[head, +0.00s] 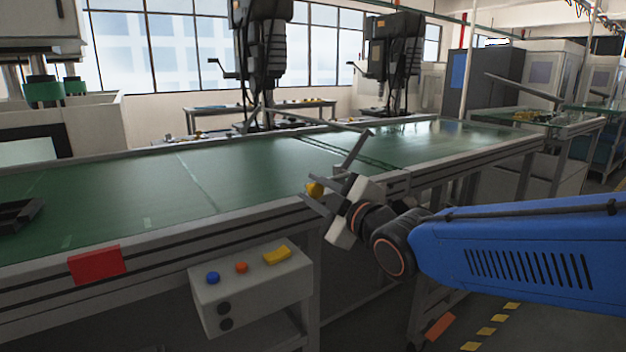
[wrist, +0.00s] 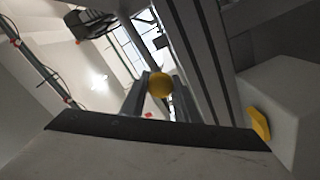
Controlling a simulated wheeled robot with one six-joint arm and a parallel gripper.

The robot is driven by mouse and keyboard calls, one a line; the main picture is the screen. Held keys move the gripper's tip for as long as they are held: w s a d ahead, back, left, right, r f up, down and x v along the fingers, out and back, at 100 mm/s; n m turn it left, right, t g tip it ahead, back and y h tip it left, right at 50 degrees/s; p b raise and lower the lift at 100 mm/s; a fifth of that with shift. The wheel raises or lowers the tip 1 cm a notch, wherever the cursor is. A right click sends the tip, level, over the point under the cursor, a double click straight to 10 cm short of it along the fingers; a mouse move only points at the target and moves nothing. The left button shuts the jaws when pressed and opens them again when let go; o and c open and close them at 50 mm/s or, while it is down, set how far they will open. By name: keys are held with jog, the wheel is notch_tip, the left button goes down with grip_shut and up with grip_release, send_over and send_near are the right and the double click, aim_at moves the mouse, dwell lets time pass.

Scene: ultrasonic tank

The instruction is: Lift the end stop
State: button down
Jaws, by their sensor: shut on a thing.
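The end stop shows in the head view as a dark grey bar (head: 356,151), tilted up above the near edge of the green conveyor. A round yellow knob (head: 315,188) is close to its lower end; how the two join is hidden by my gripper. My gripper (head: 320,186) reaches in from the right at the conveyor's near rail, its fingers on either side of the knob. In the wrist view the yellow knob (wrist: 160,84) sits between the two grey fingertips, and my gripper (wrist: 158,88) is shut on it.
The green conveyor (head: 120,190) runs across the view with a metal rail along its front. A dark tray-like part (head: 18,215) lies on it at far left. A control box (head: 250,290) with coloured buttons stands below the rail, left of my gripper. Drill presses (head: 265,60) stand behind.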

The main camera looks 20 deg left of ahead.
jog(key=shift+f+n, duration=0.8)
jog(key=shift+d+f, duration=0.1)
jog(key=shift+f, duration=0.05)
jog(key=c, duration=1.4)
grip_release()
jog(key=shift+s+d, duration=0.3)
jog(key=shift+d, duration=0.1)
jog(key=v, duration=1.6)
jog(key=shift+d, duration=0.15)
jog(key=shift+d, duration=0.1)
